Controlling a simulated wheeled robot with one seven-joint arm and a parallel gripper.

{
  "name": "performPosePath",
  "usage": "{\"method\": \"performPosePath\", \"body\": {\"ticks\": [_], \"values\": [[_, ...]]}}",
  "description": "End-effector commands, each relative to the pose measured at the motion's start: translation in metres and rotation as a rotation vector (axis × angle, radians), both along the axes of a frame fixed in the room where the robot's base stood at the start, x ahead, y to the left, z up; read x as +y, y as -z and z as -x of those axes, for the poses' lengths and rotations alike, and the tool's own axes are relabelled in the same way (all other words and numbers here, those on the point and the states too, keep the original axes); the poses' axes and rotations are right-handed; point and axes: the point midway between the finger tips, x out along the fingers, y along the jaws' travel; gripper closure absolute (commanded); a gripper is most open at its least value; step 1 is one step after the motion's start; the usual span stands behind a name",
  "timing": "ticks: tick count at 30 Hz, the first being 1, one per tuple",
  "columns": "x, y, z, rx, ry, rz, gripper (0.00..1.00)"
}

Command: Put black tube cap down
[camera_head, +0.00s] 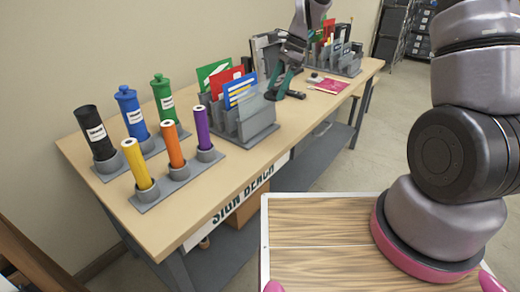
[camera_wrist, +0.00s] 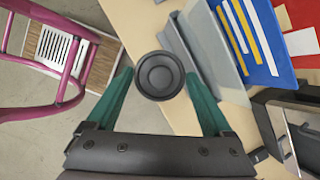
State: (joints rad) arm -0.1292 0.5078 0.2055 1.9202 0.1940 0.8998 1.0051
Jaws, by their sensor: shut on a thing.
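My gripper (camera_wrist: 160,82) is shut on the round black tube cap (camera_wrist: 160,75), which sits between the teal fingertips in the wrist view, its ringed round face toward the camera. In the head view my gripper (camera_head: 280,86) is over the right half of the bench, beside the grey sorter; the cap is hard to make out there. The black tube (camera_head: 97,135) stands in a holder at the bench's left end, and its top looks uncapped. Next to it stand a blue tube (camera_head: 132,115) and a green tube (camera_head: 163,98), both with caps on.
Yellow (camera_head: 137,165), orange (camera_head: 173,146) and purple (camera_head: 203,130) tubes stand in a front holder. The grey sorter (camera_head: 258,117) with coloured sheets stands mid-bench (camera_head: 200,215). A pink sheet (camera_head: 329,86) lies to the right. Bare wood shows along the front edge.

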Motion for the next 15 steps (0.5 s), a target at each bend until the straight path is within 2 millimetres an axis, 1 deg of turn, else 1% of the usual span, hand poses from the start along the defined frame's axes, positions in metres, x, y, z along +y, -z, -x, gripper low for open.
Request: {"method": "performPosePath", "body": {"ticks": [1, 4, 7, 10, 13, 15], "values": [[0.013, -0.005, 0.009, -0.002, 0.073, 0.0, 0.67], [0.032, -0.011, 0.02, -0.002, 0.22, 0.0, 0.67], [0.043, -0.015, 0.027, -0.001, 0.316, 0.001, 0.67], [0.048, -0.015, 0.03, 0.0, 0.371, 0.002, 0.67], [0.05, -0.006, 0.032, 0.004, 0.393, 0.003, 0.67], [0.05, 0.008, 0.032, 0.007, 0.397, 0.005, 0.67]]}}
